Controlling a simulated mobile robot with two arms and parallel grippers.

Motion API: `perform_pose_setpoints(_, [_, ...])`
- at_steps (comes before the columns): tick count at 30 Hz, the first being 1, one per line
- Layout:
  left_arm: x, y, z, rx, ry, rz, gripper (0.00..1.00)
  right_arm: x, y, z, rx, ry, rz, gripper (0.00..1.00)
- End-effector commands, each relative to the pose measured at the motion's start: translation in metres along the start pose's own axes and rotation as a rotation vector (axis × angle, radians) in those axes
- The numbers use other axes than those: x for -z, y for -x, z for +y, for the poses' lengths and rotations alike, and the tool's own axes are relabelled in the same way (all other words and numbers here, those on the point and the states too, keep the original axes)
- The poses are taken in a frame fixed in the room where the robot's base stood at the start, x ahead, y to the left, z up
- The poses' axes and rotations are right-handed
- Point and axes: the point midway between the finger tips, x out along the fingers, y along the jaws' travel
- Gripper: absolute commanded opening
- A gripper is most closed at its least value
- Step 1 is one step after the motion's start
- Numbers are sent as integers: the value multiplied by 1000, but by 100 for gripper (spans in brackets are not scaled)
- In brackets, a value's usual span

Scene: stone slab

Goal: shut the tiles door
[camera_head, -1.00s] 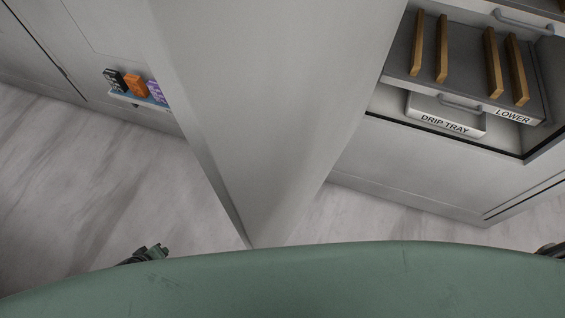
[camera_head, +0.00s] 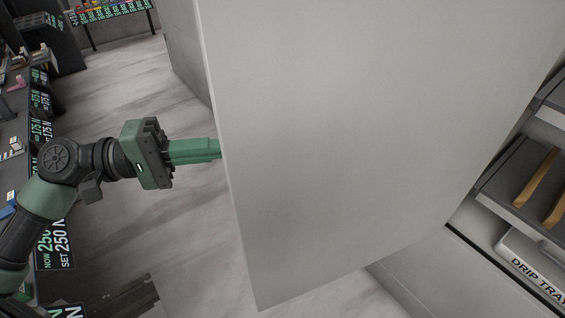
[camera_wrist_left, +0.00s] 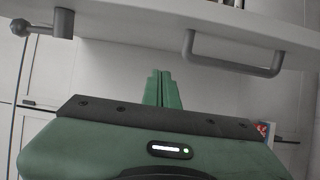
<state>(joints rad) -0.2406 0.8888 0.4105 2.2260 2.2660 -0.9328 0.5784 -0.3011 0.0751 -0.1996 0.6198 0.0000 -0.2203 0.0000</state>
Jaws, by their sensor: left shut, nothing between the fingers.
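A large plain grey door panel (camera_head: 350,150) stands open in the middle of the head view, beside the opening with shelves on the right. My left gripper (camera_head: 218,149) reaches to the panel's left edge; its fingertips end at or just behind that edge, and contact cannot be told. In the left wrist view the green fingers (camera_wrist_left: 162,88) are together and empty. A grey bar handle (camera_wrist_left: 232,66) is fixed to a pale panel (camera_wrist_left: 140,22), seemingly the door, to the right of the fingers. My right gripper is out of view.
Wooden-handled racks (camera_head: 535,178) and a box labelled DRIP TRAY (camera_head: 535,268) sit inside the opening at right. A dark counter (camera_head: 20,110) with displays and small items runs along the left. The marble floor (camera_head: 130,100) between counter and door is clear.

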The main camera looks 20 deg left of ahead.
Motion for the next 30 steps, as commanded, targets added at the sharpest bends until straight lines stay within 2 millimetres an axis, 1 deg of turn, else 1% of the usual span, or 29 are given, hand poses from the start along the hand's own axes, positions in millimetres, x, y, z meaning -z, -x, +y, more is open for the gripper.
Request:
perform_pose_setpoints(3, [0,-19,3,0,-2,-2,0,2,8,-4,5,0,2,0])
perform_pose_setpoints(9, [1,-52,4,-1,-3,1,0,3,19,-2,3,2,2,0])
perform_pose_setpoints(17, [1,-88,4,-1,-3,2,0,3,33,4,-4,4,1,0])
perform_pose_setpoints(21, [-19,-93,2,2,1,3,0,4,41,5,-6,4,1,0])
perform_pose_setpoints(24, [-29,-95,1,1,1,3,0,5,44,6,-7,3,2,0])
perform_pose_setpoints(27, [-35,-97,0,1,0,3,0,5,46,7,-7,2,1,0])
perform_pose_setpoints(30, [-37,-97,0,0,-1,5,0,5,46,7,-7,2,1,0])
